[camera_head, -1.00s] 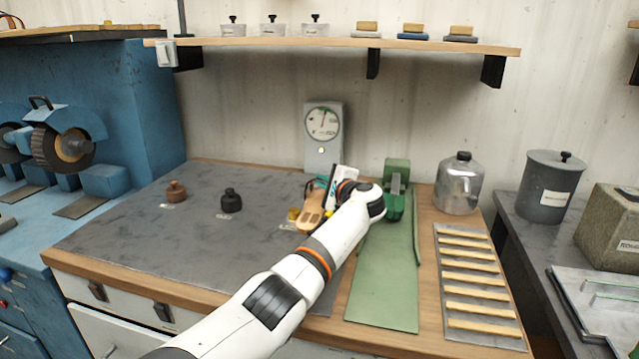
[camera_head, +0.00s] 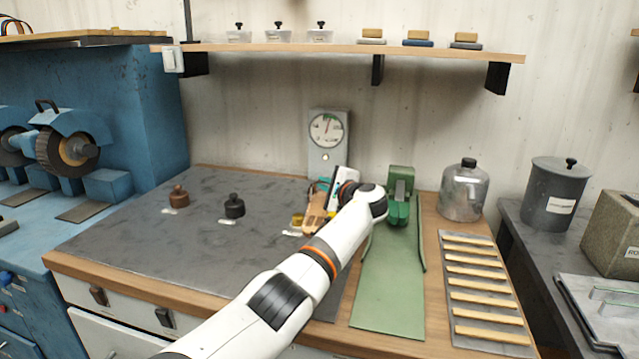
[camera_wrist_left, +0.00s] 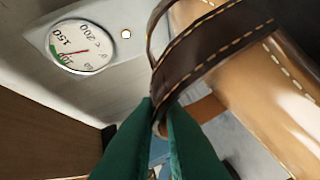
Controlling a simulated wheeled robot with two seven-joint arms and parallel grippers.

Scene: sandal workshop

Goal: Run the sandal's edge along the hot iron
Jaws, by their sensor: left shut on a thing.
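The tan sandal (camera_head: 314,214) is held in front of the dial box, above the back of the dark mat. In the left wrist view, its tan sole (camera_wrist_left: 270,110) and dark brown stitched strap (camera_wrist_left: 205,45) fill the upper right. My left gripper (camera_wrist_left: 160,110) has its green fingers shut on the strap; in the head view the gripper (camera_head: 331,192) is partly hidden by its own wrist. The dial box (camera_head: 328,150) stands upright against the wall, and its gauge also shows in the wrist view (camera_wrist_left: 82,47). I cannot make out the hot iron. My right gripper is not in view.
A green clamp-like device (camera_head: 399,194) and green strip (camera_head: 390,290) lie just right of my arm. A slatted rack (camera_head: 480,290) and metal can (camera_head: 463,190) are further right. A yellow item (camera_head: 298,219) lies near the sandal.

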